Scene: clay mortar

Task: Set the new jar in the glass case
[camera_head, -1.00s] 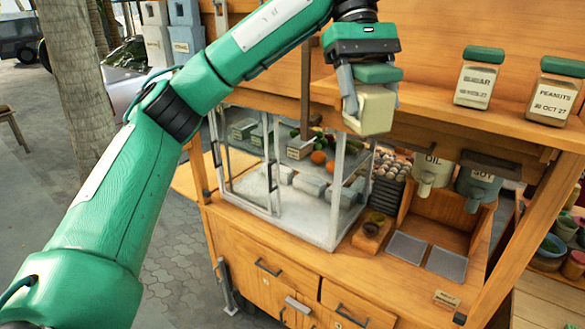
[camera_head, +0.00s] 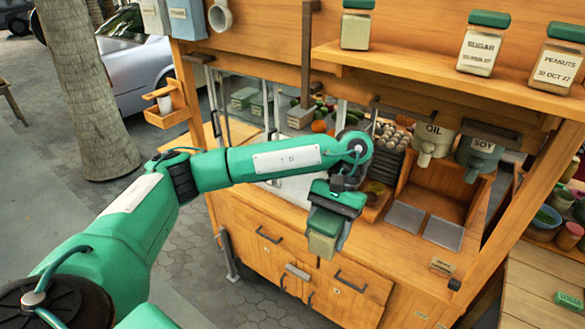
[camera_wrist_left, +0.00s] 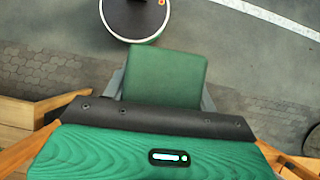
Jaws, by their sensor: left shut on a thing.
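My left gripper (camera_head: 326,232) is shut on a jar (camera_head: 322,245) with a green lid and pale body. It holds the jar tilted slightly in the air, in front of the cart's counter and drawers. In the left wrist view the green lid (camera_wrist_left: 165,78) shows between the fingers. The glass case (camera_head: 298,188) stands on the counter behind my arm, which hides much of it. Its interior holds green-lidded boxes and produce. My right gripper is not in view.
Jars stand on the upper shelf: an unlabelled-looking one (camera_head: 357,25), a sugar jar (camera_head: 482,48) and a peanuts jar (camera_head: 558,65). Oil (camera_head: 433,142) and soy (camera_head: 480,158) dispensers hang beneath it. Grey trays (camera_head: 443,232) lie on the counter. A wooden post (camera_head: 307,60) stands near the case.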

